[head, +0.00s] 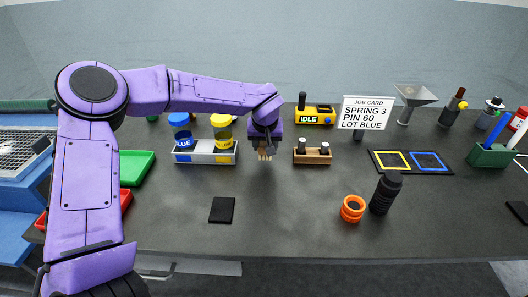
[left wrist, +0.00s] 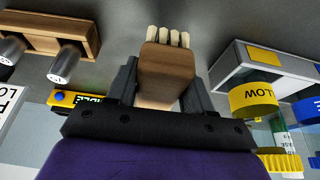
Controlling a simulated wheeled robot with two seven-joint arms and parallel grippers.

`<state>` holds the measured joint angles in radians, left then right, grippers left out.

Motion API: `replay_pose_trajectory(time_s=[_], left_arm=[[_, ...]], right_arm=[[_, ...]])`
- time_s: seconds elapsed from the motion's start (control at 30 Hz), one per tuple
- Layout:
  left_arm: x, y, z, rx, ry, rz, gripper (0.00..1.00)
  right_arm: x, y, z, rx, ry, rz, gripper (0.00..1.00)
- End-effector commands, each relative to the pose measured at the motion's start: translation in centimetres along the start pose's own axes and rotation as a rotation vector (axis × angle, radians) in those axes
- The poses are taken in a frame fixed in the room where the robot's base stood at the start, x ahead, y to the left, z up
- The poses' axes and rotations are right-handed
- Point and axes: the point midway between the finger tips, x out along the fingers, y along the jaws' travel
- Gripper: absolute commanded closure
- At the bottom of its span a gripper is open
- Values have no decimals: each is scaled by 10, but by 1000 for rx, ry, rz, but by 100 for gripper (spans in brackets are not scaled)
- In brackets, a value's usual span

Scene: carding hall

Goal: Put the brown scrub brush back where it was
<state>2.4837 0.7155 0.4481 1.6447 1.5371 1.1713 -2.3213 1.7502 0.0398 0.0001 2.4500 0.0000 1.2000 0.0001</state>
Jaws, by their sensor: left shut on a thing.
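My left gripper (head: 264,149) is over the middle of the table, pointing down. It is shut on the brown scrub brush (left wrist: 165,75), a wooden block with pale bristle tufts. In the head view only the lower end of the brush (head: 264,154) shows below the fingers. In the left wrist view the fingers hold the block from both sides, with the bristles at the far end. I cannot tell whether the bristles touch the table. My right gripper is in neither view.
A white holder (head: 205,158) with blue-lidded and yellow-lidded jars stands left of the gripper. A wooden block with metal pins (head: 312,157) stands close on the right. A black pad (head: 222,210), an orange ring stack (head: 352,209) and a black bottle (head: 385,194) are nearer. The front middle is clear.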

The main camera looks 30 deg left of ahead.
Motion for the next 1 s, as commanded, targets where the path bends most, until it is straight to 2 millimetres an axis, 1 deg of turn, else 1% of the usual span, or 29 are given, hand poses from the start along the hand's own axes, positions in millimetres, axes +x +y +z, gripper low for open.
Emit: replay_pose_trajectory(time_s=[0.17,0.3,0.33,0.67,0.7,0.73,0.77,1.0], left_arm=[[18,-4,-5,1,0,0,77],[42,-4,4,2,-1,-1,77],[45,-4,6,3,0,0,77],[48,-4,7,1,0,1,77],[49,-4,7,0,0,1,39],[49,-4,7,0,1,1,29],[49,-4,7,0,1,1,23],[48,-4,7,0,1,1,23]], right_arm=[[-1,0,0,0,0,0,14],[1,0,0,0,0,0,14],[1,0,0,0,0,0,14],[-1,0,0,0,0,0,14],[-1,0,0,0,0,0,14],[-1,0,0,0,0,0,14],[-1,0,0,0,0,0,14],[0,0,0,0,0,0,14]])
